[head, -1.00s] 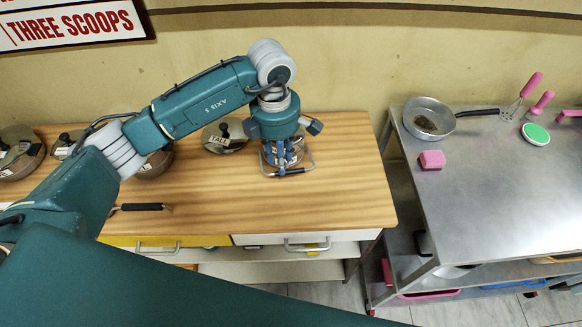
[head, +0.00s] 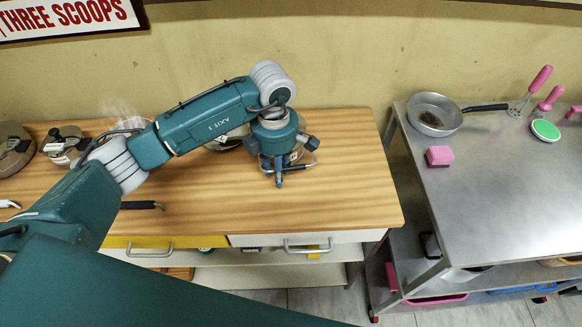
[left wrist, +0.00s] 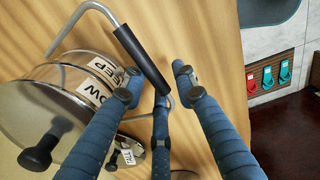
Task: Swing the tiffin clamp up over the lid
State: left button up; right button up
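The tiffin (left wrist: 42,98) is a round steel tin with white labels and a black-knobbed lid, at the left of the left wrist view. Its clamp is a bent wire with a black grip (left wrist: 142,58), raised beside the tin and not over the lid. My right gripper is not in view.
More lidded tins (head: 62,142) stand along the back left of the wooden counter (head: 345,185). A black-handled tool (head: 140,205) lies near its front. Across a gap, a steel table (head: 500,205) holds a pan (head: 434,114) and a pink block (head: 439,156). The counter's front right is clear.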

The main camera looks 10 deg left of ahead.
pick_arm(q)
jog(key=c, duration=0.4)
jog(key=shift+c, duration=0.2)
jog(key=shift+r, duration=0.15)
